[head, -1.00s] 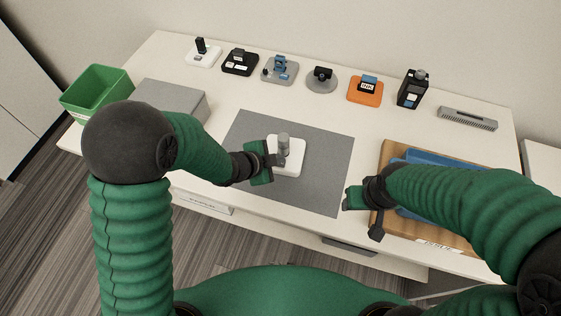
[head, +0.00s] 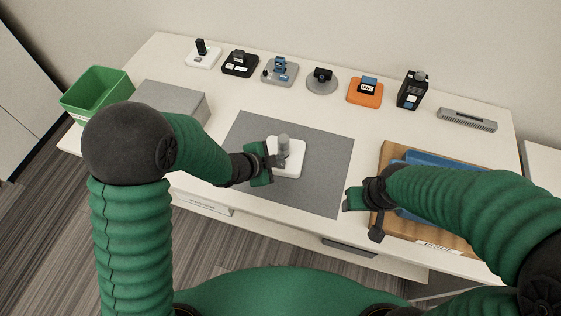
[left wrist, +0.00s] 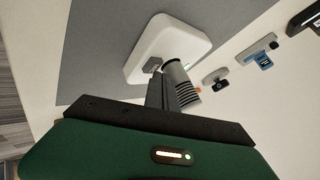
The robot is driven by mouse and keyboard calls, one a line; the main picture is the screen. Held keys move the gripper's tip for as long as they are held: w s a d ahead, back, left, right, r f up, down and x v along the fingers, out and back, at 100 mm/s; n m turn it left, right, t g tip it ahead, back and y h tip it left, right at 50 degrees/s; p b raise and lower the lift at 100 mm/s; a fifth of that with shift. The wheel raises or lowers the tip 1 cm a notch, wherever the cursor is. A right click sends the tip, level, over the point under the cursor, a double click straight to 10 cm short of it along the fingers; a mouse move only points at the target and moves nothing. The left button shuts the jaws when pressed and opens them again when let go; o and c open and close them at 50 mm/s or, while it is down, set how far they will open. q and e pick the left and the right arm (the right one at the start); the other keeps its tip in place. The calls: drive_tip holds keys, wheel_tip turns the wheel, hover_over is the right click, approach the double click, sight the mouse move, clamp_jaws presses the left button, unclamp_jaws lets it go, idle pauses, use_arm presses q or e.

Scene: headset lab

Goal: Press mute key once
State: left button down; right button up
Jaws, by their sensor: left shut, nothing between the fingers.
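A white device (head: 292,164) with a rounded base and an upright grey cylinder (head: 283,142) stands on the grey mat. In the left wrist view, the white base (left wrist: 180,38) is at the top, with the ribbed grey cylinder (left wrist: 183,84) in front. My left gripper (head: 272,160) is shut and empty at the left side of the device, close to the cylinder. A small grey block (left wrist: 153,64) shows beside the cylinder; I cannot tell whether it is the mute key or a fingertip. Contact is unclear. My right gripper (head: 352,198) is right of the mat, its jaws unclear.
Several small devices line the back, including an orange one (head: 364,96) and a black box (head: 413,92). A green bin (head: 97,92) and grey box (head: 170,101) are at left. A wooden tray (head: 393,153) with blue contents lies under my right arm. The mat's right part (head: 328,165) is clear.

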use_arm(q)
drive_tip(key=shift+r, duration=0.45)
wheel_tip(320, 180, up, 5)
drive_tip(key=p, duration=0.5)
drive_tip(key=shift+r, duration=0.1)
idle(0.4)
drive_tip(key=s+a+r+n+y, duration=0.2)
drive_tip(key=a+n+y, duration=0.2)
drive_tip(key=a+n, duration=0.5)
drive_tip(key=s+a+r+n+g+y, duration=0.1)
drive_tip(key=s+a+n+g, duration=0.1)
drive_tip(key=s+a+n, duration=0.2)
drive_tip(key=s+a+r+n+g+y, duration=0.1)
drive_tip(key=s+a+n, duration=0.3)
drive_tip(key=s, duration=0.6)
drive_tip(key=shift+a+g, duration=0.6)
drive_tip(key=shift+a, duration=0.3)
